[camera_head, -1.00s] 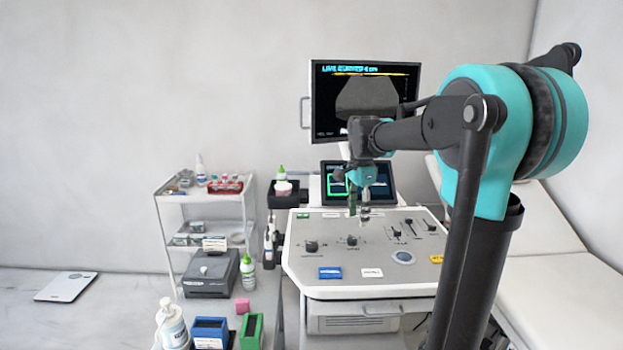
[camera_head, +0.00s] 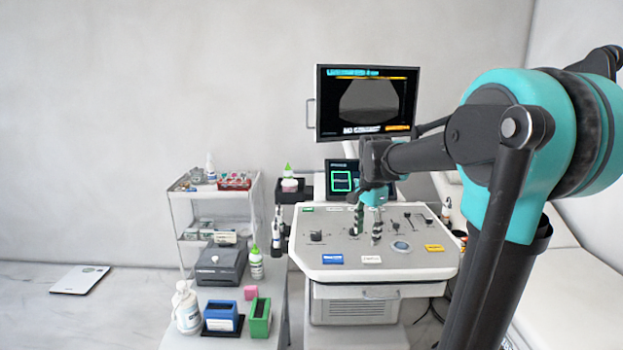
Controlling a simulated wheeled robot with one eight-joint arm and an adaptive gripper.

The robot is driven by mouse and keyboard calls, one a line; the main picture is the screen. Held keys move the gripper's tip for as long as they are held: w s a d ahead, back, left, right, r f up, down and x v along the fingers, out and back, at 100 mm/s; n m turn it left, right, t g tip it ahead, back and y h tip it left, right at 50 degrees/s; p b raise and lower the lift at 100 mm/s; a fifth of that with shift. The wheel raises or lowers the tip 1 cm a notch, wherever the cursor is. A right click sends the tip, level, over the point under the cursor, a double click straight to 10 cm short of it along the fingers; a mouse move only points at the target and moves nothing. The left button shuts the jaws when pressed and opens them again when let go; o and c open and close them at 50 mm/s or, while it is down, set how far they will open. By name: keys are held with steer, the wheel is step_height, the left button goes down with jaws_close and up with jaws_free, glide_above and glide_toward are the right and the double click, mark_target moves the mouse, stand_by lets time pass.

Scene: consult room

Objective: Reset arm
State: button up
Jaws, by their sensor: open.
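My gripper (camera_head: 367,226) hangs at the end of my teal and black arm, in the middle of the head view. It points down over the grey control panel (camera_head: 312,262) of the ultrasound cart. Its two dark fingers are apart, with nothing seen between them. Whether the fingertips touch the panel cannot be told from this angle. Part of the small screen (camera_head: 341,181) behind is hidden by my arm.
A large monitor (camera_head: 366,103) stands behind the panel. At left are a white shelf trolley (camera_head: 207,215) and a side table with a pump bottle (camera_head: 186,308), a blue box (camera_head: 221,317), a green box (camera_head: 260,317) and a grey device (camera_head: 220,264). A couch (camera_head: 560,290) lies at right.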

steer(key=s+d+f+n+t, duration=0.1)
steer(key=s+f+n, duration=0.5)
steer(key=s+f, duration=0.2)
steer(key=s+d+f+n+t, duration=0.2)
steer(key=s+f+n, duration=0.4)
steer(key=s+f, duration=0.3)
steer(key=shift+s+t, duration=0.3)
steer(key=shift+s, duration=0.9)
steer(key=shift+f, duration=0.1)
